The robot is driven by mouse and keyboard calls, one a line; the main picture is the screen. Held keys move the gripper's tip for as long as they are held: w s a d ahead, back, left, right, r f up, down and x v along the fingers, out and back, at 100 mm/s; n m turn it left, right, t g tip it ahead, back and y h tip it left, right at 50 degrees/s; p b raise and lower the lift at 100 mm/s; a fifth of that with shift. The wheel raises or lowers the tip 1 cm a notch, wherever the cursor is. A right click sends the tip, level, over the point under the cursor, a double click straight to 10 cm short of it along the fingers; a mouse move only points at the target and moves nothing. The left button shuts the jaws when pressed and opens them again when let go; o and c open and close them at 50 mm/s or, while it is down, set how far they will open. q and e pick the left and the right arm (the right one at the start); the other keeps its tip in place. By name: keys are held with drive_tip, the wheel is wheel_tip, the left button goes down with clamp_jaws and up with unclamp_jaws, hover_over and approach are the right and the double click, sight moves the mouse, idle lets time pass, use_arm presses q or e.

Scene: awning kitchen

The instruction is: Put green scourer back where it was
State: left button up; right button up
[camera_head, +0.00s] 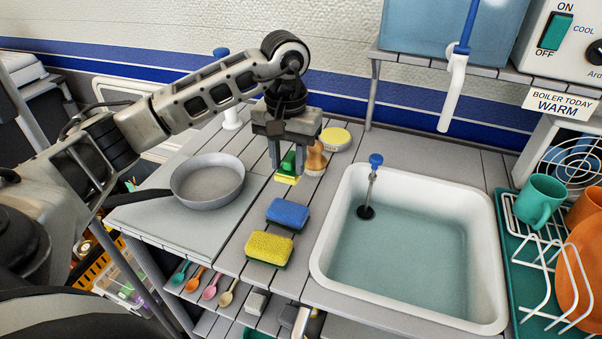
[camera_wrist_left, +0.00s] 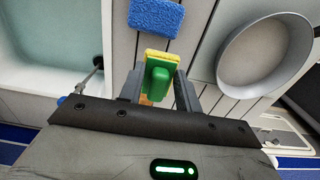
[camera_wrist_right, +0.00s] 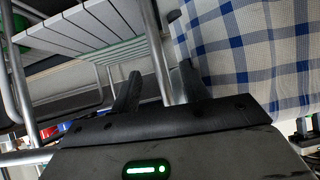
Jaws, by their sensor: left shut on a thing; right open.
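My left gripper (camera_head: 289,165) is shut on a green scourer (camera_head: 288,162) with a yellow layer, above or at the counter behind the blue sponge. In the left wrist view the green scourer (camera_wrist_left: 158,77) sits between the two fingers, its yellow side away from the palm. I cannot tell whether it touches the counter. A blue sponge (camera_head: 287,213) and a yellow sponge with a dark green underside (camera_head: 268,248) lie in a row in front of it. My right gripper (camera_wrist_right: 158,88) is open and empty beside a blue-and-white checked cloth.
A white sink (camera_head: 340,215) with water is right of the sponges. A grey pan (camera_head: 208,180) stands left. A checked cloth (camera_wrist_right: 250,55) hangs near my right gripper.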

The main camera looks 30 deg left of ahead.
use_arm(q)
drive_tip(key=shift+w+d+f, duration=0.25)
drive_tip(key=shift+w+f, duration=0.2)
drive_tip(key=shift+f, duration=0.15)
drive_tip(key=shift+w+d+f, duration=0.25)
drive_tip(key=shift+w+f, duration=0.15)
drive_tip(key=shift+f, duration=0.15)
drive_tip(key=f, duration=0.2)
drive_tip(key=f+p, duration=0.1)
drive_tip(key=shift+w+d+f, duration=0.1)
drive_tip(key=shift+w+d, duration=0.1)
drive_tip(key=shift+w, duration=0.05)
drive_tip(key=shift+f, duration=0.25)
drive_tip(key=shift+f, duration=0.2)
drive_tip(key=o, duration=0.9)
drive_tip(key=shift+o, duration=0.2)
drive_tip(key=shift+r, duration=0.1)
